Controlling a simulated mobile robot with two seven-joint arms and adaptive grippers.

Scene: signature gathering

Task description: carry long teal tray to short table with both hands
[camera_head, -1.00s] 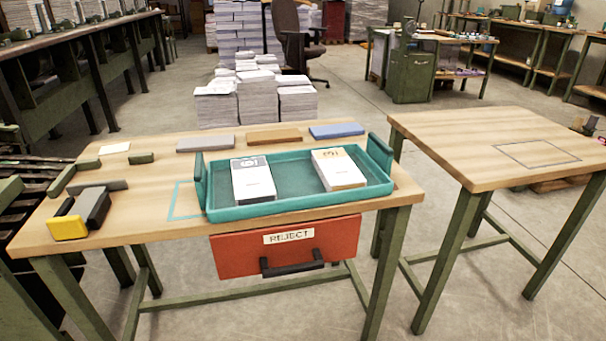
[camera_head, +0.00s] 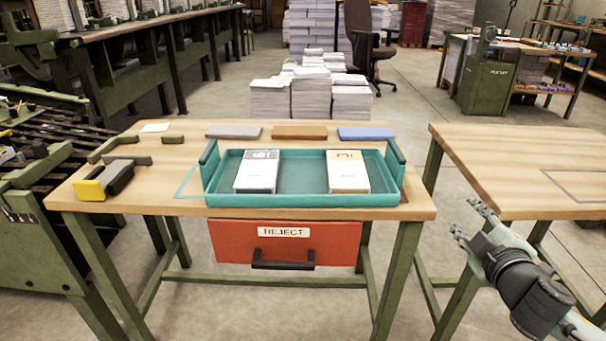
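The long teal tray (camera_head: 306,200) sits on the wooden workbench (camera_head: 150,200), near its front right part. It has a raised dark teal handle at each end, left (camera_head: 209,157) and right (camera_head: 394,155). Two stacks of printed sheets lie in it, one left (camera_head: 257,172) and one right (camera_head: 347,173). The short table (camera_head: 500,165) stands to the right, across a gap, with a dark outlined rectangle on its top. My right gripper (camera_head: 474,222) is in front of the short table's left corner, right of the tray and apart from it. Its fingers look spread and empty. My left gripper is out of view.
A red REJECT drawer (camera_head: 285,243) hangs under the bench's front edge. Grey (camera_head: 234,132), brown (camera_head: 300,133) and blue (camera_head: 366,134) slabs lie behind the tray. A yellow-and-black object (camera_head: 103,181) lies at left. The short table's visible top is bare.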

